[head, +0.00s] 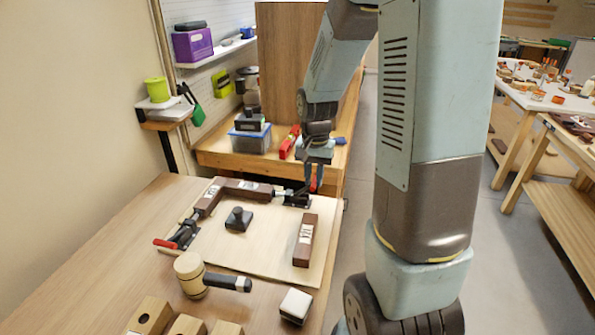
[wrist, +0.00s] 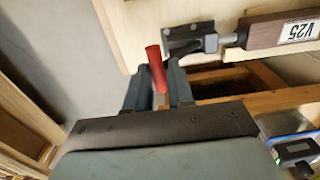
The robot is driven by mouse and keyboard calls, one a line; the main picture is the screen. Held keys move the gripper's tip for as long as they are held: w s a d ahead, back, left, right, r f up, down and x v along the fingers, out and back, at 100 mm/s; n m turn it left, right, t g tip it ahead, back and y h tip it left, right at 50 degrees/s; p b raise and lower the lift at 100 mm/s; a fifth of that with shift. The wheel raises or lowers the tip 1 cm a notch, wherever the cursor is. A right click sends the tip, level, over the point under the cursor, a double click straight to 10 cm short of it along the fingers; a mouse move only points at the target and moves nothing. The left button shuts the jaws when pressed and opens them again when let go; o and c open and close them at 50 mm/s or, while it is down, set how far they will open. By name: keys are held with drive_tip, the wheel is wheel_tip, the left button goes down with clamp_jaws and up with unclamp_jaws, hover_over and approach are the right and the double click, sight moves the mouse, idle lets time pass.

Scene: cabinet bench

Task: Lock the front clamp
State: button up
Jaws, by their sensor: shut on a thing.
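A toggle clamp (head: 297,199) is mounted at the far right corner of the pale board (head: 262,255). It also shows in the wrist view (wrist: 188,38), with its plunger pointing at the end of a dark wood piece (wrist: 285,32) labelled V25. My gripper (head: 314,178) is at this clamp, fingers downward. In the wrist view my gripper (wrist: 158,78) is shut on the clamp's red handle (wrist: 154,60), which sticks out between the fingers. A second clamp (head: 181,236) with a red handle (head: 165,243) sits at the board's left edge.
On the board are a black-knobbed block (head: 238,219) and a brown block (head: 304,242). A mallet (head: 200,277), a white-topped block (head: 295,305) and wooden blocks (head: 150,316) lie in front. Behind is a bench with a bin (head: 249,138) and a red tool (head: 289,142).

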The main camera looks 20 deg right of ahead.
drive_tip(key=shift+s+d+f, duration=0.3)
drive_tip(key=shift+d+f, duration=0.1)
drive_tip(key=shift+f, duration=0.3)
drive_tip(key=shift+o, duration=0.2)
drive_tip(key=shift+s+d+f, duration=0.1)
drive_tip(key=shift+d+f, duration=0.05)
drive_tip(key=shift+f, duration=0.2)
drive_tip(key=o, duration=0.6)
drive_tip(key=shift+r, duration=3.5)
